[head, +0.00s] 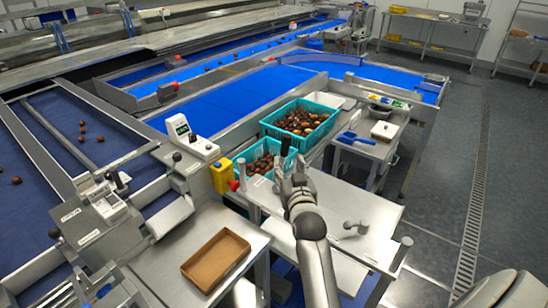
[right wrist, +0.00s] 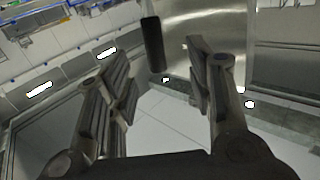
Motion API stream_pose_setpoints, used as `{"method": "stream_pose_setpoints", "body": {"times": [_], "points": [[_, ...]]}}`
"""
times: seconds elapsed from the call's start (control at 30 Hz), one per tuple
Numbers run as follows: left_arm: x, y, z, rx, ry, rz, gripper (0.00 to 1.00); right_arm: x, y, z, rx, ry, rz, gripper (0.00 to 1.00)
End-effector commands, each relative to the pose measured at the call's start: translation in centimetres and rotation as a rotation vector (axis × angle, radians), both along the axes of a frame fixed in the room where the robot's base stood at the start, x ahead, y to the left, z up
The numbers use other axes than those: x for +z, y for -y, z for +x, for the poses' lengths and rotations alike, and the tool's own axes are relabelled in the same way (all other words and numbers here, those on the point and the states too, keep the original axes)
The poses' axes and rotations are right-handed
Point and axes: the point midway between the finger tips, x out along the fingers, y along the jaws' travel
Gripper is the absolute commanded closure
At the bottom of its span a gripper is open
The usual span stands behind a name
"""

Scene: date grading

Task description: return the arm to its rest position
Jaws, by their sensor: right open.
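My right arm reaches up from the bottom of the head view. Its gripper (head: 287,172) is above the white worktable (head: 345,205), in front of the teal crates. In the right wrist view the two fingers of this gripper (right wrist: 158,75) stand wide apart. No object is held between them. A dark upright rod-like piece (right wrist: 152,44) shows beyond the gap, apart from both fingers; I cannot tell what it is. My left gripper does not show.
Two teal crates of dates, the far one (head: 334,127) and the near one (head: 240,172), stand behind the gripper. A brown tray (head: 216,260) lies left. Floor at right (head: 440,170) is clear.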

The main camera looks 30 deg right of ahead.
Motion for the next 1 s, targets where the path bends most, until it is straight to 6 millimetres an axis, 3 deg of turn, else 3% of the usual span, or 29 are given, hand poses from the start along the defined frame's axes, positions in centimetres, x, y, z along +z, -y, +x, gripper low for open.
{"method": "stream_pose_setpoints", "body": {"times": [0.27, 0.43, 0.57, 0.7, 1.0], "points": [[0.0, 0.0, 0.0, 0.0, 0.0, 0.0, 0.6, -0.5, -0.4, -0.5, 0.01, -0.023, -0.001, 0.52], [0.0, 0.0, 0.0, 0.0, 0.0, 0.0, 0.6, -3.8, -2.9, -3.3, 0.085, -0.192, 0.002, 0.52], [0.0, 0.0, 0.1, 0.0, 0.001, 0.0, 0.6, -8.1, -6.5, -8.1, 0.183, -0.422, 0.014, 0.52], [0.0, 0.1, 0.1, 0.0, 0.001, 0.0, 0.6, -12.1, -10.6, -14.7, 0.287, -0.673, 0.03, 0.52], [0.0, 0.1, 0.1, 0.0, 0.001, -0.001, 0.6, -15.8, -15.6, -26.6, 0.432, -1.045, 0.052, 0.52]]}}
